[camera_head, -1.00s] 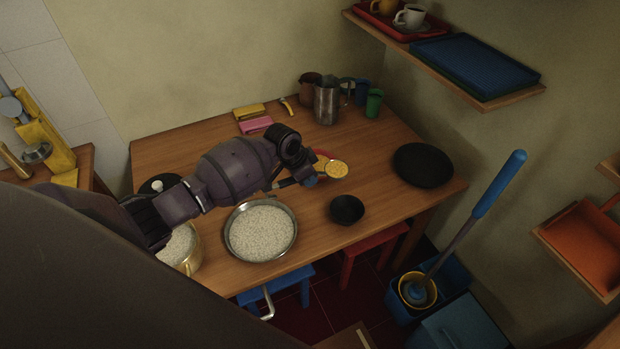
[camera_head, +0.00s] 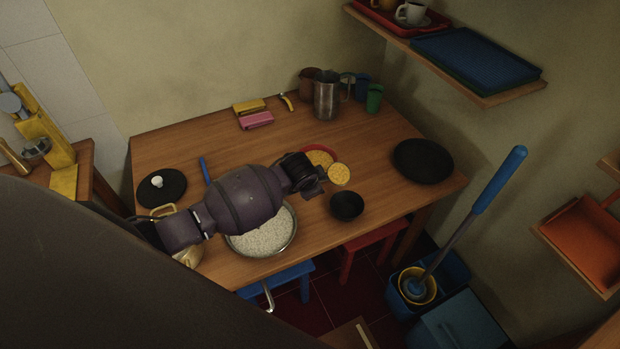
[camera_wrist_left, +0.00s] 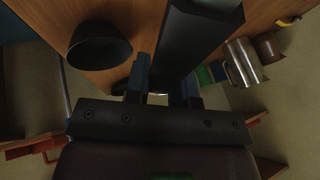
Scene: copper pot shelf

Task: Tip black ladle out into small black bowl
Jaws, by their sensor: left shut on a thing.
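The small black bowl (camera_head: 346,205) stands on the table near its front edge. It also shows in the left wrist view, at upper left (camera_wrist_left: 100,50), and its inside looks dark. My left gripper (camera_head: 312,185) is just left of and behind the bowl, above the table. In the left wrist view its fingers (camera_wrist_left: 165,90) are shut on a long dark bar (camera_wrist_left: 200,35), which I take for the black ladle's handle. The ladle's cup and contents are hidden in both views. My right gripper is not in view.
A steel pan of white grains (camera_head: 265,240) lies under my left arm. A black plate (camera_head: 422,160) is to the right. A metal pitcher (camera_head: 326,97) and cups stand behind. The table's right-middle is bare.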

